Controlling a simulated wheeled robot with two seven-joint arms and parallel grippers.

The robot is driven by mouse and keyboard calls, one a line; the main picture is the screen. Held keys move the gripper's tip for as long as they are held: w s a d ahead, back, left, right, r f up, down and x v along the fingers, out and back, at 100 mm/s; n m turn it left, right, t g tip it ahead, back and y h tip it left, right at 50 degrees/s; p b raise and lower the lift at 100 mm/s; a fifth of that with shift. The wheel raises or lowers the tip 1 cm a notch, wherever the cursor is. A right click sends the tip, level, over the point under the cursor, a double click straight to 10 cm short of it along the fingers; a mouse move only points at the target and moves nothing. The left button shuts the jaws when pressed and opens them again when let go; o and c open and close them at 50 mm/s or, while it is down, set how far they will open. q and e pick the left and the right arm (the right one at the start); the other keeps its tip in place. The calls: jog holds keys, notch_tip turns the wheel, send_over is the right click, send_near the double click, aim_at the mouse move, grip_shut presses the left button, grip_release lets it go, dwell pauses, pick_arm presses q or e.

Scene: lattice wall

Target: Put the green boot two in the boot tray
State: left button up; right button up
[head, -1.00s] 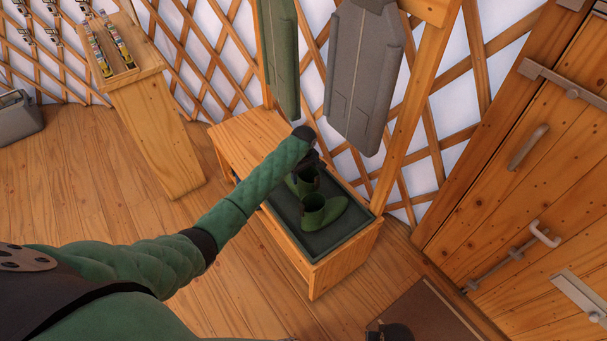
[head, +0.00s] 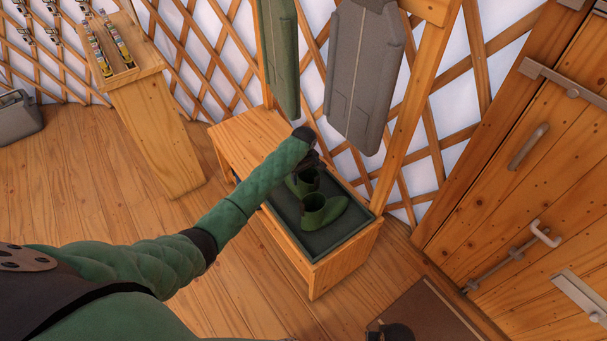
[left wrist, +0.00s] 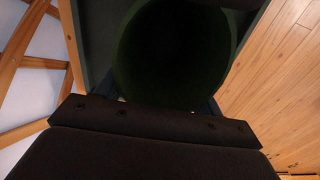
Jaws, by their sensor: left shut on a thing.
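Two green boots show at the boot tray (head: 348,243), a dark tray set into the wooden bench. One green boot (head: 326,211) stands upright in the tray's front part. The other, which I take as green boot two (head: 300,184), is upright just behind it, at my left gripper (head: 316,161). My left gripper is shut on this boot's upper part; the fingertips are largely hidden. I cannot tell whether its sole touches the tray. In the left wrist view the boot's dark green opening (left wrist: 175,55) fills the middle. A dark part at the bottom edge may be my right gripper (head: 390,332).
The wooden bench (head: 235,135) stands against the lattice wall. A wooden stand (head: 155,125) is at the left, a wooden door (head: 535,150) at the right.

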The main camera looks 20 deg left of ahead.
pick_arm(q)
jog(key=shift+f, duration=0.25)
jog(key=o, duration=1.9)
